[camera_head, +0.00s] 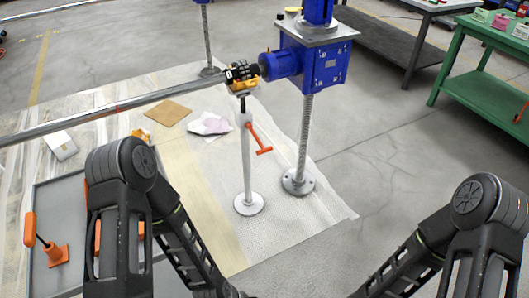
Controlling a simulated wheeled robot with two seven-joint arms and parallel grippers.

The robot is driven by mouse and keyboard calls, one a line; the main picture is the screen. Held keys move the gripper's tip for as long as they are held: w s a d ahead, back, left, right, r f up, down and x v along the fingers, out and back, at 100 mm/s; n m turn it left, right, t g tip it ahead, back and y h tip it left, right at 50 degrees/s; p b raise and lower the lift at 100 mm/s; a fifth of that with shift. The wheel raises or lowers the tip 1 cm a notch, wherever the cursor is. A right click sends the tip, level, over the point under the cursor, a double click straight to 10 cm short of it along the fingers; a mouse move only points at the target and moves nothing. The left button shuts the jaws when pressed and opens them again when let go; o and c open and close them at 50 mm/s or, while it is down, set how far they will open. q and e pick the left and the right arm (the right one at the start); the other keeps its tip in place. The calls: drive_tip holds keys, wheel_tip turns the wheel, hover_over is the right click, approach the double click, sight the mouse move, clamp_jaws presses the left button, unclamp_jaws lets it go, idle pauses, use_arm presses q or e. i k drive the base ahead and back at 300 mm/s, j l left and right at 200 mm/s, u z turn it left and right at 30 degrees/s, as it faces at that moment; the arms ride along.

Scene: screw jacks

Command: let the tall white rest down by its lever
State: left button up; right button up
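The tall white rest (246,165) stands upright near the middle of the view on a round white foot. Its orange lever (258,140) sticks out to the right of the column, slanting downward, with a crossbar handle at its end. The yellow-orange head (243,86) of the rest sits right under the black coupling of the long grey shaft; I cannot tell whether they touch. My two arms come in at the lower left and lower right and run toward the bottom edge. Both grippers are below the frame, away from the rest and lever.
A blue gearbox (322,66) on a threaded screw column (303,140) stands just right of the rest. The grey shaft (120,105) crosses the left side. A grey tray (62,200) with orange-handled tools lies lower left. A green table (480,90) stands at right. Floor at right is clear.

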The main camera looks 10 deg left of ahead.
sight(249, 125)
drive_tip(key=i+l+u, duration=0.75)
drive_tip(key=i+l, duration=0.2)
drive_tip(key=i+l+u, duration=0.15)
drive_tip(key=i+u, duration=0.3)
drive_tip(key=i, duration=0.3)
drive_tip(key=k+l+z, duration=0.15)
drive_tip(key=l, duration=0.2)
drive_tip(key=k+l+z, duration=0.1)
drive_tip(key=l, duration=0.25)
drive_tip(key=k+l+z, duration=0.15)
drive_tip(key=l, duration=0.2)
drive_tip(key=k+l+z, duration=0.1)
drive_tip(key=l, duration=0.3)
drive_tip(key=k+l+z, duration=0.15)
drive_tip(key=l, duration=0.2)
